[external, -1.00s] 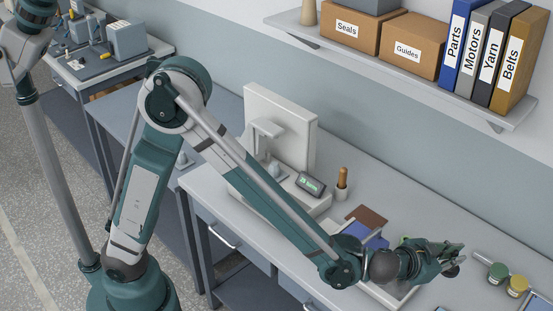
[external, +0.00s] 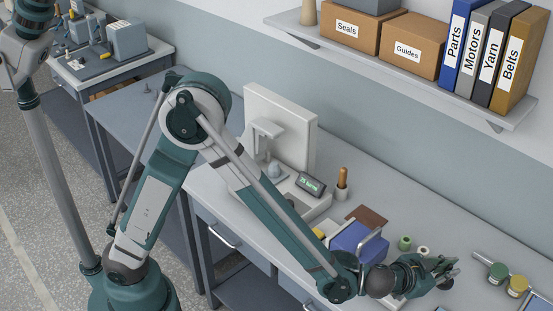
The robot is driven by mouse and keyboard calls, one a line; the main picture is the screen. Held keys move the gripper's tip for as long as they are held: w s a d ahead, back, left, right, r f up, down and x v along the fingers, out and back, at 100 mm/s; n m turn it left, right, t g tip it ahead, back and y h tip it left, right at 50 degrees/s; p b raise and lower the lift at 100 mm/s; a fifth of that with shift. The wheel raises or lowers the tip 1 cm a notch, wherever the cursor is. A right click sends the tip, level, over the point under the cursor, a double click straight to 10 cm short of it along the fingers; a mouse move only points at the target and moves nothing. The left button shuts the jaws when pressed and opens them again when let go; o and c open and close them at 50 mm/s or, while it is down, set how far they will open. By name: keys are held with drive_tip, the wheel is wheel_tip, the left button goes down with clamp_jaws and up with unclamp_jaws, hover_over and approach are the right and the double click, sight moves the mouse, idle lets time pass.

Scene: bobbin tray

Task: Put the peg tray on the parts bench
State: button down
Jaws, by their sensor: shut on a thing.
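I cannot single out the peg tray for sure. A pale, shallow tray edge (external: 398,302) shows below my wrist on the near part of the bench; the arm hides most of it. My gripper (external: 449,272) is over the right part of the bench, right of this edge, with its fingers pointing right. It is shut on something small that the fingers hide. A green bobbin (external: 404,243) and a whitish bobbin (external: 422,250) stand just behind my wrist. The parts bench is not labelled; the long grey bench (external: 385,190) runs under all of these.
A blue box (external: 350,238) with a grey handle stands behind my forearm, beside a brown mat (external: 370,215). A scale-like machine (external: 285,130) with a display (external: 310,184) is at the back left. Green (external: 497,273) and yellow (external: 517,286) jars stand at right. A shelf (external: 400,70) hangs above.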

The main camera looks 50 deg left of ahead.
drive_tip(key=shift+f, duration=0.2)
drive_tip(key=shift+f+b, duration=0.45)
drive_tip(key=shift+f, duration=1.3)
drive_tip(key=shift+f, duration=0.15)
drive_tip(key=c, duration=2.4)
unclamp_jaws()
drive_tip(key=shift+p+v, duration=0.95)
drive_tip(key=shift+v, duration=5.1)
